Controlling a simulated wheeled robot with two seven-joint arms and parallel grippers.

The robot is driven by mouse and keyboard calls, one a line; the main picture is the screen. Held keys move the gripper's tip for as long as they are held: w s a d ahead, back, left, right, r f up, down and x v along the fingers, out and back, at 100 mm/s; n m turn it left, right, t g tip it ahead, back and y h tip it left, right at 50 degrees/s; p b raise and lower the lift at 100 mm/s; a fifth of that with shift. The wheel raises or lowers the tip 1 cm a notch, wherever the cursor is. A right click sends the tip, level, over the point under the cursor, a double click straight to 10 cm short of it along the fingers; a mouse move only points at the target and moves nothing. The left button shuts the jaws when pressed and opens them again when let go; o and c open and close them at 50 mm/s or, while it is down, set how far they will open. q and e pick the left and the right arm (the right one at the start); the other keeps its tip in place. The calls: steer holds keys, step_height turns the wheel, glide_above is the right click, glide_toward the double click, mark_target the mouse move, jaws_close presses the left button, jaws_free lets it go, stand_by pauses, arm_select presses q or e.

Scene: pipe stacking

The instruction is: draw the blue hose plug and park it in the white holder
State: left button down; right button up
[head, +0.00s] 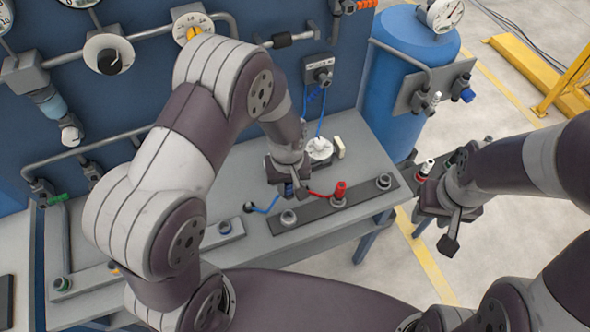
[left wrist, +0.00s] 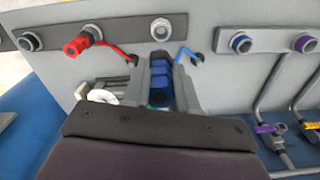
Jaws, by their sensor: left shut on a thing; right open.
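My left gripper (head: 288,190) is shut on the blue plug (left wrist: 160,78), which shows between its fingers in the left wrist view. A short blue hose (head: 265,208) runs from the plug to the bench. The plug is apart from an empty grey socket (head: 288,217) on the dark strip; this socket also shows in the left wrist view (left wrist: 161,28). A round white piece (head: 319,149), possibly the white holder, stands on the bench behind the gripper and shows partly hidden in the left wrist view (left wrist: 103,96). My right gripper (head: 434,235) is open and empty beyond the bench's right edge.
A red plug (head: 339,193) sits on the same strip (head: 362,194), right of the empty socket, with a red hose. A pale block (head: 338,147) is beside the white piece. A blue wall panel with gauges and pipes stands behind. A blue tank (head: 405,70) is at right.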

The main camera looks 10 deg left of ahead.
mark_target(289, 196)
arm_select(q)
steer(key=shift+s+a+f+b, duration=0.3)
steer(key=shift+a+f+b, duration=0.15)
steer(key=shift+f+b, duration=0.35)
steer(key=f+b, duration=0.2)
steer(key=f, duration=0.1)
steer(key=w+f+b, duration=0.1)
steer(key=shift+d+f+b, duration=0.2)
steer(key=shift+d+b, duration=0.2)
step_height(289, 196, down, 3)
steer(key=b, duration=0.3)
steer(key=shift+s+a+f, duration=0.1)
steer(key=shift+s+f, duration=0.05)
steer(key=shift+f, duration=0.05)
arm_select(e)
step_height(289, 196, down, 8)
steer(key=shift+w+a+f, duration=0.15)
steer(key=shift+a+f, duration=0.05)
steer(key=shift+a, duration=0.05)
arm_select(q)
steer(key=shift+s, duration=0.1)
steer(key=shift+f+b, duration=0.45)
steer(key=shift+f, duration=0.2)
arm_select(e)
steer(key=shift+f, duration=0.35)
arm_select(q)
steer(key=shift+f+b, duration=0.6)
steer(key=shift+f, duration=0.35)
arm_select(e)
steer(key=shift+f, duration=0.65)
